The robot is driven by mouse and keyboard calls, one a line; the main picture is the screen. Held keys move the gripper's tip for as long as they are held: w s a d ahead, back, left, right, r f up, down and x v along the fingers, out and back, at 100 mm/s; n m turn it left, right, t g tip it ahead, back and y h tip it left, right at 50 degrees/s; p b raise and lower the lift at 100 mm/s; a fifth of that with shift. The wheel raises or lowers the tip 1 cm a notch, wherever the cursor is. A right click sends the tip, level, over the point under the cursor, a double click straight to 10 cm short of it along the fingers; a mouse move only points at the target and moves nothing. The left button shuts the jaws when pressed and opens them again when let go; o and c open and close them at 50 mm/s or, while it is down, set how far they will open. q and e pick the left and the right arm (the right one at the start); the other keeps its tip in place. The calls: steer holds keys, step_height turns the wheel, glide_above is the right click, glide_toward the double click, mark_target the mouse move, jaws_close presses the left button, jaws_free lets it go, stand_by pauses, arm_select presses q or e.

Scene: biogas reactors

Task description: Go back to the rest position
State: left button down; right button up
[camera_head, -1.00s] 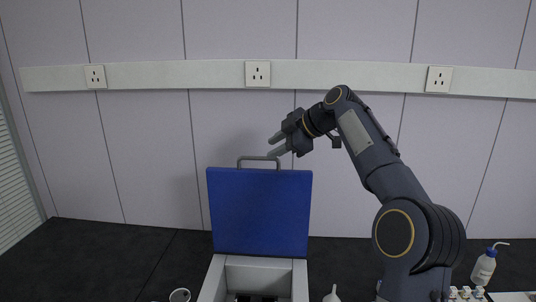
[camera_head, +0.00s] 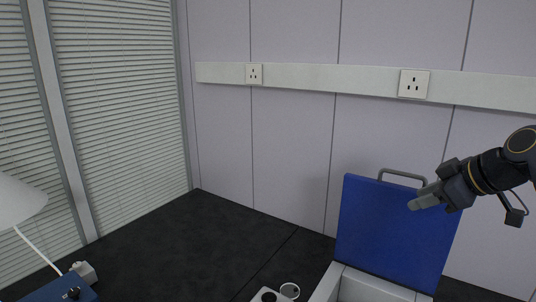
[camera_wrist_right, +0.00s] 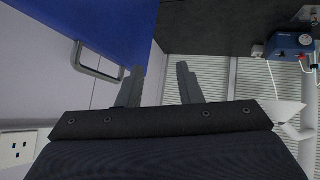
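My right gripper (camera_head: 428,199) comes in from the right in the head view, in front of the upper right part of the raised blue lid (camera_head: 392,232). In the right wrist view my right gripper (camera_wrist_right: 161,85) shows two fingers spread apart with nothing between them. The lid's grey handle (camera_head: 402,177) stands at its top edge, and it also shows in the right wrist view (camera_wrist_right: 97,66), left of the fingers and apart from them. The lid stands open on a white box (camera_head: 338,283). My left gripper is in no view.
A white lamp (camera_head: 20,203) and a blue device (camera_head: 62,290) are at the left. The black bench (camera_head: 215,240) is clear in the middle. A wall with sockets (camera_head: 414,84) stands behind.

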steer(key=s+a+f+m+g, duration=0.1)
steer(key=s+a+f+m, duration=0.2)
steer(key=s+f, duration=0.5)
steer(key=s+a+f+m+b, duration=0.1)
steer(key=s+a+f+m, duration=0.3)
steer(key=s+f, duration=0.5)
steer(key=s+a+f+m+g, duration=0.1)
steer(key=s+a+f+m, duration=0.3)
steer(key=s+f, duration=0.4)
steer(key=shift+s+a+f+g+h+b, duration=0.2)
steer(key=shift+s+a+g+h+b, duration=0.25)
steer(key=shift+s, duration=0.65)
steer(key=shift+a, duration=0.1)
